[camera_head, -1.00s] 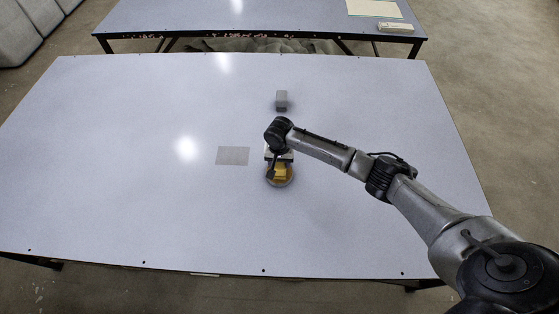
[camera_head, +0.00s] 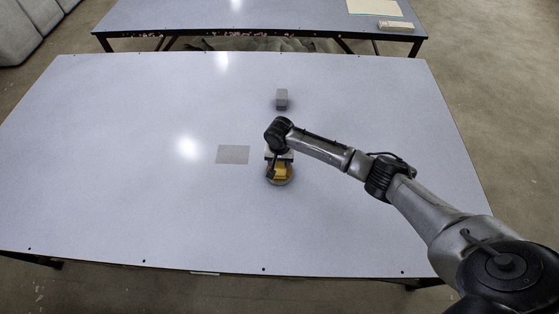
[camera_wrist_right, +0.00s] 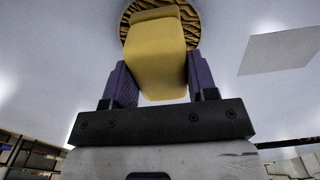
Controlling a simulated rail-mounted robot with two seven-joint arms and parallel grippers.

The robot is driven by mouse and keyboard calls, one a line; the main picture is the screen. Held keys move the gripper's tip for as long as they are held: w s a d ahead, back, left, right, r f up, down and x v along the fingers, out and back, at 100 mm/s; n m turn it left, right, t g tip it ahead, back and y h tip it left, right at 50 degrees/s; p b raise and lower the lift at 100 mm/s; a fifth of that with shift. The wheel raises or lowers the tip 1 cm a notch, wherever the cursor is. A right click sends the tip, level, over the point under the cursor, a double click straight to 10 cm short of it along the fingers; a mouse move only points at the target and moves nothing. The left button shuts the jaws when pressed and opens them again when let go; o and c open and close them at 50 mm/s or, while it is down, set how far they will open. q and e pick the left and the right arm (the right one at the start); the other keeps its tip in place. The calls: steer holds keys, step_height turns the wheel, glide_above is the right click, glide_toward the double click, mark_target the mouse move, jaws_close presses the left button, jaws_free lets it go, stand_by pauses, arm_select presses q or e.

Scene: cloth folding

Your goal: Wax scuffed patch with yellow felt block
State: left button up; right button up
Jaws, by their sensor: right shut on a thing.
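The yellow felt block (camera_head: 281,172) is between the fingers of my right gripper (camera_head: 279,165), which is shut on it. In the right wrist view the block (camera_wrist_right: 158,55) sits between the two purple fingers of the gripper (camera_wrist_right: 151,85). Its far end overlaps a round brown-and-tan patterned dish (camera_wrist_right: 192,13), which also shows around the block in the head view (camera_head: 282,183). I cannot tell whether the block touches the dish. The scuffed patch, a grey rectangle (camera_head: 233,154), lies on the table to the left of the gripper. It also shows in the right wrist view (camera_wrist_right: 280,50). My left gripper is not in view.
A grey block (camera_head: 282,99) stands on the table (camera_head: 110,150) behind the gripper. The table is otherwise clear, widely so on the left. A second table (camera_head: 290,18) stands at the back with a pale sheet (camera_head: 374,8) and a small light object (camera_head: 396,25).

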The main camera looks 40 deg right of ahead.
stand_by(0.4)
stand_by(0.6)
steer(key=shift+f+p, duration=0.1)
steer(key=shift+p, duration=0.35)
stand_by(0.9)
step_height(320, 180, up, 3)
steer(key=p, duration=0.3)
steer(key=shift+p, duration=0.4)
step_height(320, 180, up, 4)
steer(key=p, duration=0.5)
stand_by(0.5)
